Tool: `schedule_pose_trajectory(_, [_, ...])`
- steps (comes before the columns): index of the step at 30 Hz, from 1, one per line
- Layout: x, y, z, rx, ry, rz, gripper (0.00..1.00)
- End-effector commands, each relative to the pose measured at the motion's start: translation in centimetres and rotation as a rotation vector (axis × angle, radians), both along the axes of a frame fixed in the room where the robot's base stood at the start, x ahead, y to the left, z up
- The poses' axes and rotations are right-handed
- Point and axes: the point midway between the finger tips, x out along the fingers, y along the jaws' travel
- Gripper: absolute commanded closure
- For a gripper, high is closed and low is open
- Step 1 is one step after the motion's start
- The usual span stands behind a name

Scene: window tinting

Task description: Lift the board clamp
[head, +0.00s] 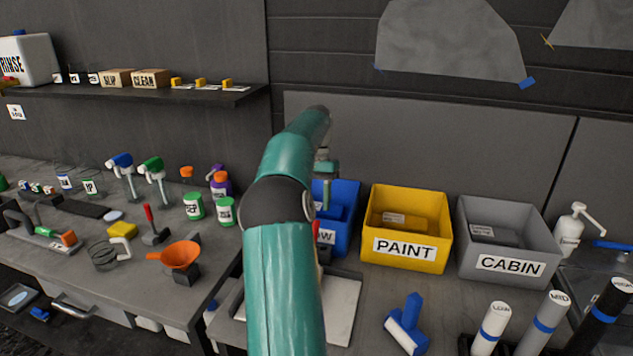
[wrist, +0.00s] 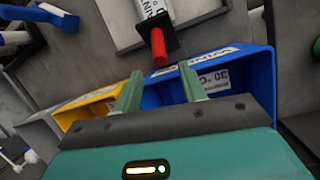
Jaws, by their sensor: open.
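A tool with a red grip (wrist: 159,47), a black square plate and a pale lettered body stands at the top of the wrist view, over a pale framed board (wrist: 118,22). It may be the board clamp; I cannot tell for certain. My gripper (wrist: 160,83) is open and empty, its two green fingers apart and pointing toward the red grip, with a gap before it. In the head view my arm hides most of the gripper and this tool. The board (head: 342,308) shows partly there, to the right of my arm.
A blue bin (wrist: 262,68) lies close by my fingers, with a yellow PAINT bin (head: 405,250) and a grey CABIN bin (head: 507,268) to its right in the head view. Bottles and tools crowd the left bench.

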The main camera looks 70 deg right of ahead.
Motion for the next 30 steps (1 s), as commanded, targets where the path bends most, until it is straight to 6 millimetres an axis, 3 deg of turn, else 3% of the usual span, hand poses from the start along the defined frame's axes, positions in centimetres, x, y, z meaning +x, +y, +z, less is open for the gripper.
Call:
schedule_pose_trajectory(6, [0.4, -1.1, 3.1, -0.002, 0.000, 0.000, 0.59])
schedule_pose_trajectory(12, [0.6, -1.4, 4.7, -0.001, -0.001, -0.001, 0.59])
schedule_pose_trajectory(30, [0.7, -1.5, 5.0, 0.000, 0.000, 0.000, 0.59])
